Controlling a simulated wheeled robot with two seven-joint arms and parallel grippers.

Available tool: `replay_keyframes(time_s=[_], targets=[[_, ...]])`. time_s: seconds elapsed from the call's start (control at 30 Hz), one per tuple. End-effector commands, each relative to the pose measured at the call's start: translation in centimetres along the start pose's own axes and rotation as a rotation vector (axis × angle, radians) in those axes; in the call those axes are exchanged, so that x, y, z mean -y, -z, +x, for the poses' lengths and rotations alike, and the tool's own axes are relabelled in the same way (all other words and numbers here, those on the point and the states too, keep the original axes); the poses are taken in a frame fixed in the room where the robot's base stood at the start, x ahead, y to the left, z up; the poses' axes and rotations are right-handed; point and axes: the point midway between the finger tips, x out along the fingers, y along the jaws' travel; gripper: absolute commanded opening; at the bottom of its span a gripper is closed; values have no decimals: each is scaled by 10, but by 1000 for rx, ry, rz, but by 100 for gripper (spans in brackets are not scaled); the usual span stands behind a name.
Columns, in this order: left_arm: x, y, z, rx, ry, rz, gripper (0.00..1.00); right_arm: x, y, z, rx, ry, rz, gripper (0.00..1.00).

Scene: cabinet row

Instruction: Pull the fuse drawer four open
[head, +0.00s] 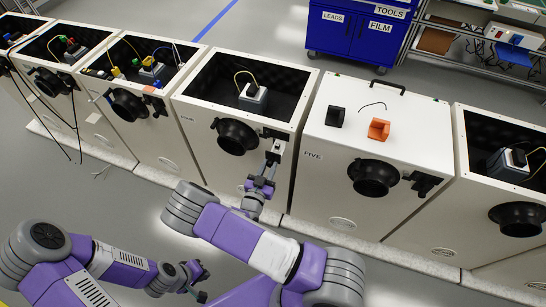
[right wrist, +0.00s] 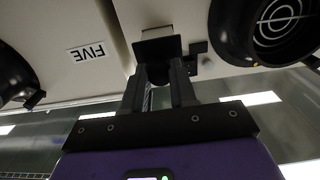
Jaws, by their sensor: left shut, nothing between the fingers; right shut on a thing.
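The fuse drawer four (head: 277,146) is on the front of the open-topped white cabinet (head: 190,120) left of the one labelled FIVE, right of its round black port (head: 237,137). My right gripper (head: 264,180) reaches up to it from below. In the right wrist view, the drawer's black front (right wrist: 158,47) shows, and the fingers of my right gripper (right wrist: 159,88) are shut on its dark knob. How far the drawer stands out is hard to tell. My left gripper (head: 197,275) is shut and empty, low in the head view, away from the cabinets.
The cabinet labelled FIVE (head: 340,195) stands close to the right, with a black block (head: 336,116) and an orange block (head: 379,129) on its lid. More open cabinets stand on both sides. Cables hang at the far left. Grey floor (head: 150,190) is free in front.

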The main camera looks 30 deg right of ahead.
Motion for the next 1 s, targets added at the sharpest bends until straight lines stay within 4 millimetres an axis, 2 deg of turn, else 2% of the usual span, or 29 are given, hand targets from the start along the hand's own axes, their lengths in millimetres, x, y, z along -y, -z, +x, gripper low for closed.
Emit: replay_keyframes(time_s=[0.03,0.13,0.3,0.33,0.5,0.8,0.87,1.0], targets=[[0,0,0,0,0,0,0,1,-1,-10,4,4,0,0],[0,0,1,0,0,0,0,0,0,-21,2,3,-1,0],[0,0,0,0,0,0,0,0,0,-21,2,2,-2,0],[0,0,0,0,0,0,0,0,0,-21,2,1,-1,29],[0,0,0,0,0,0,0,0,0,-21,2,1,-1,52],[0,0,0,0,0,0,0,0,0,-23,1,2,-1,52],[0,0,-1,0,0,0,0,1,0,-28,2,3,-1,52],[-2,0,-6,0,0,0,0,1,1,-51,2,5,-1,52]])
